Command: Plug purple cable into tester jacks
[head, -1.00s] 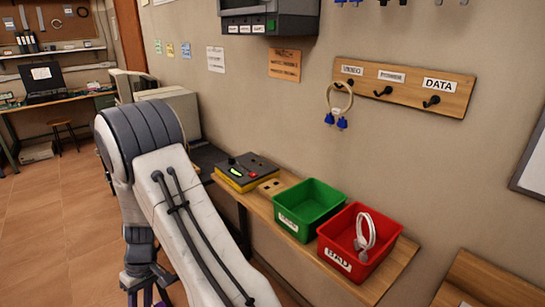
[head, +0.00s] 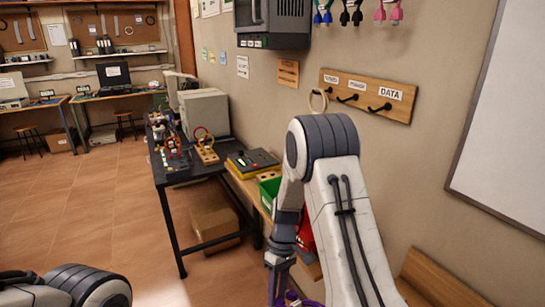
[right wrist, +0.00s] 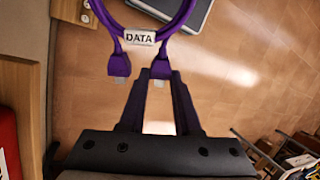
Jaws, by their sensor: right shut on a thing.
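The purple cable (right wrist: 186,18) loops up from my right gripper (right wrist: 156,76) in the right wrist view, with a white DATA label and two purple plugs. One plug hangs at the fingertips and the other to their left. The jaws are shut on the cable. In the head view my right gripper is low, with some purple cable (head: 291,298) showing at the bottom edge. The black and yellow tester (head: 252,162) sits on the wooden wall shelf, farther off and apart from the cable; its jacks are too small to make out. My left gripper is out of view.
My right arm partly hides the green bin (head: 269,190) and red bin (head: 306,236) on the shelf. A dark table (head: 200,172) with equipment stands beyond, with a cardboard box (head: 214,222) beneath. A hook board (head: 366,95) is on the wall. Floor at left is open.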

